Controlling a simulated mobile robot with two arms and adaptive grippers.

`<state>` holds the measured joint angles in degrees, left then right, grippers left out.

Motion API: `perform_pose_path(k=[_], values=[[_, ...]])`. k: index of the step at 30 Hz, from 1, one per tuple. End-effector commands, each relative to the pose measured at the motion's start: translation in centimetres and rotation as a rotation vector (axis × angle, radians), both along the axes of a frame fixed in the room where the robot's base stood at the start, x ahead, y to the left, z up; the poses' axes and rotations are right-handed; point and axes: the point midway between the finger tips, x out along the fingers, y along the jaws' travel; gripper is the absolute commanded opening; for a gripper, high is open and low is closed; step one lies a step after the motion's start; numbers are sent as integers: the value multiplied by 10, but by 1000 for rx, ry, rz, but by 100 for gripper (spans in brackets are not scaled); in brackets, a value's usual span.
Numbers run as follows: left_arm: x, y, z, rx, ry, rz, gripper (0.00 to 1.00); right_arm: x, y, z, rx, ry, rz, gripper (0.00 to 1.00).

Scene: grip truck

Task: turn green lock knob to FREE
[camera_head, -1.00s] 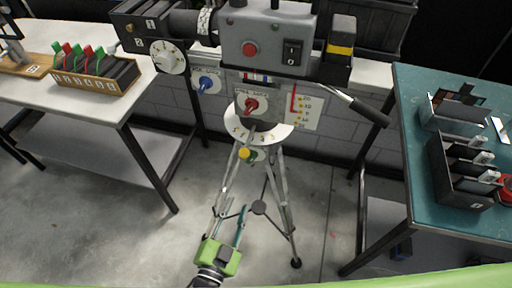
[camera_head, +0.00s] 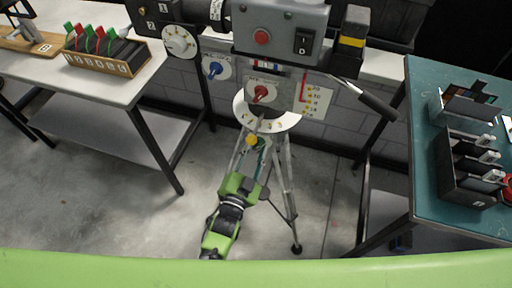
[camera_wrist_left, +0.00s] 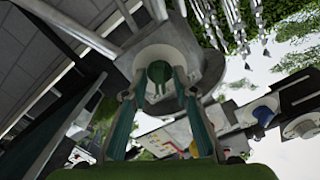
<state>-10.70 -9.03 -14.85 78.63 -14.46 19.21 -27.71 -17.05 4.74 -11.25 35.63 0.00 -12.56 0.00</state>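The green lock knob (camera_wrist_left: 158,74) sits in a round pale recess at the underside of the tripod head in the left wrist view. My left gripper (camera_wrist_left: 158,84) is open, with one teal finger on each side of the knob; gaps show on both sides in that view. In the head view the left gripper (camera_head: 262,148) reaches up from below to the tripod top, under the white dial disc (camera_head: 284,122). It largely hides the green knob there. A yellow knob (camera_head: 251,140) is just left of the fingertips. My right gripper is not in view.
The tripod (camera_head: 287,200) carries a grey camera box (camera_head: 285,28). A red knob (camera_head: 262,93), a blue knob (camera_head: 215,69) and a pan handle (camera_head: 377,104) surround its head. A white table (camera_head: 125,88) stands left, a teal table (camera_head: 425,90) right.

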Motion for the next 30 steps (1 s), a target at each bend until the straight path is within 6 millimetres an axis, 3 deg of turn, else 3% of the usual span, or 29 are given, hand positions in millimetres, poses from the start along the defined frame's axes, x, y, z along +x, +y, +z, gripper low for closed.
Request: perform_pose_path(k=[10, 13, 23, 30], values=[[4, -1, 0, -1, 1, 1, 26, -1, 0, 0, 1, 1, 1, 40], [4, -1, 0, -1, 0, 0, 1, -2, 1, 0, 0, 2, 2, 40], [4, -1, 0, -23, 8, -1, 1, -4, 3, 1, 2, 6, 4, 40], [3, -2, 0, -133, 44, -2, 1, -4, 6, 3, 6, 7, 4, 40]])
